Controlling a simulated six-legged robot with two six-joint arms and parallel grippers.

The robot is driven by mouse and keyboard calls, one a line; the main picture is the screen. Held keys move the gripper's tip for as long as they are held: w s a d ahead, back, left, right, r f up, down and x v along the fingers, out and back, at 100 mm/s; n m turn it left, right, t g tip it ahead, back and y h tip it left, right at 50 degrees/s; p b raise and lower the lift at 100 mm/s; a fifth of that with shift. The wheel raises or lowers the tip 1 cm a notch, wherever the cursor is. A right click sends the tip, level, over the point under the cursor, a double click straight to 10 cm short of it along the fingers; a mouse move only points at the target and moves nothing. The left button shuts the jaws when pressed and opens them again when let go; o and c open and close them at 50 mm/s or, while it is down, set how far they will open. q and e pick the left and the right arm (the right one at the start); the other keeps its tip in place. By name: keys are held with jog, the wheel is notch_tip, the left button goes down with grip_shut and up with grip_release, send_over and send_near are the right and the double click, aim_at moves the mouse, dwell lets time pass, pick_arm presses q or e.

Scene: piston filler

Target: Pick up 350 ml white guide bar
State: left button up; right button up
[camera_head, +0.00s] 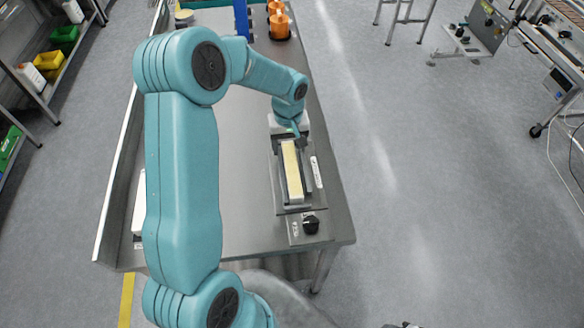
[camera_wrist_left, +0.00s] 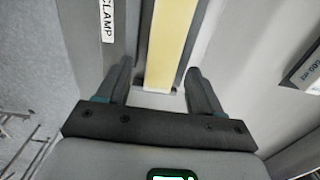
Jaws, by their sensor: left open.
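A long pale bar with a cream-yellow top and white sides (camera_head: 292,172) lies in a metal fixture on the steel table. It looks like the guide bar, but no 350 ml mark is legible on it. In the left wrist view the bar (camera_wrist_left: 168,40) runs up from between the fingers, its white end (camera_wrist_left: 160,98) near the gripper's palm. My left gripper (camera_wrist_left: 157,80) is open, one finger on each side of the bar's near end, with no clear contact. In the head view the left gripper (camera_head: 299,138) is small at the bar's far end. My right gripper is not in view.
The steel table (camera_head: 245,195) has bare room left of the fixture. A black knob (camera_head: 311,224) sits at the fixture's near end. A CLAMP label (camera_wrist_left: 107,20) is beside the bar. Orange parts (camera_head: 279,22) and a blue post (camera_head: 241,18) stand at the far end.

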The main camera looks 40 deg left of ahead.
pick_arm(q)
jog(key=shift+s+f, duration=0.1)
jog(key=shift+f, duration=0.1)
grip_shut()
